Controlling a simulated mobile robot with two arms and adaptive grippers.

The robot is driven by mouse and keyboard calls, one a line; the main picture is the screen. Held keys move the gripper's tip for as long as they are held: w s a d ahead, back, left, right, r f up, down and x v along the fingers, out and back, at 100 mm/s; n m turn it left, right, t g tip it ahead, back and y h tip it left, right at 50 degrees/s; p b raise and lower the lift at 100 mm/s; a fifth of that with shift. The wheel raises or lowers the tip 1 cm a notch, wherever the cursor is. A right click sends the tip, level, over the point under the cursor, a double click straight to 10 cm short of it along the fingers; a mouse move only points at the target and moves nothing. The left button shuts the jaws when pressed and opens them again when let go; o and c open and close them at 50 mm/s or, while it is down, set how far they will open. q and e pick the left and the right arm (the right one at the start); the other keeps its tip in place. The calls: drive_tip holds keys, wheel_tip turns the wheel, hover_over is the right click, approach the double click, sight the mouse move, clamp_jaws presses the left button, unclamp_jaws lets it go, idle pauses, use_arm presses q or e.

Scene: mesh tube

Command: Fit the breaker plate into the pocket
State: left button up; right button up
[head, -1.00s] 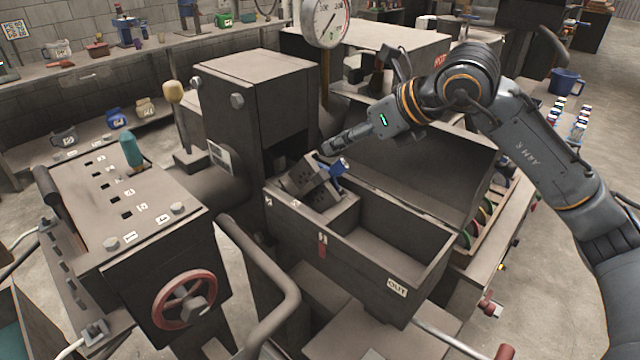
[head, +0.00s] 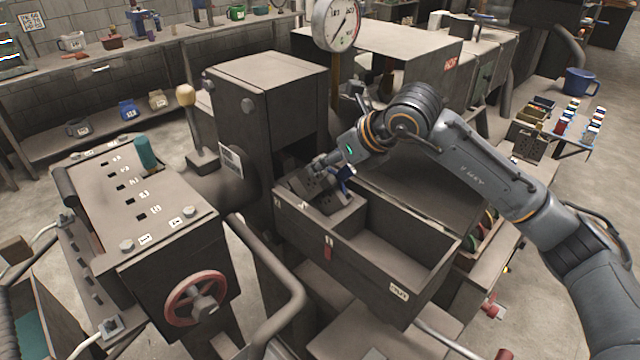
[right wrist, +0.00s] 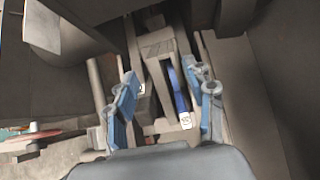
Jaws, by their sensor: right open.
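My right gripper (head: 330,168) reaches from the right over the left end of a dark open box (head: 405,262). In the right wrist view its blue fingers (right wrist: 166,82) are apart, with nothing clamped between them. A thin blue curved piece (right wrist: 178,92), seen nearly edge-on, stands beyond and between the fingers; it may be the breaker plate. It stands by a grey slotted block (right wrist: 158,60); I cannot tell whether it sits in the slot. In the head view a dark perforated block (head: 303,186) is at the gripper, partly covered. I cannot make out the pocket. My left gripper is out of view.
A tall dark housing (head: 270,125) stands close left of the gripper, with a gauge (head: 338,24) behind. Coloured discs (head: 487,213) stand in a tray at right. A red handwheel (head: 196,298) is at front left. The box's right compartment is empty.

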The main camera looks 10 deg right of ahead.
drive_tip(key=x, duration=0.3)
drive_tip(key=shift+w+f+p, duration=0.15)
drive_tip(key=shift+p, duration=0.25)
drive_tip(key=shift+c, duration=0.4)
drive_tip(key=shift+d, duration=0.1)
clamp_jaws()
drive_tip(key=shift+r, duration=0.2)
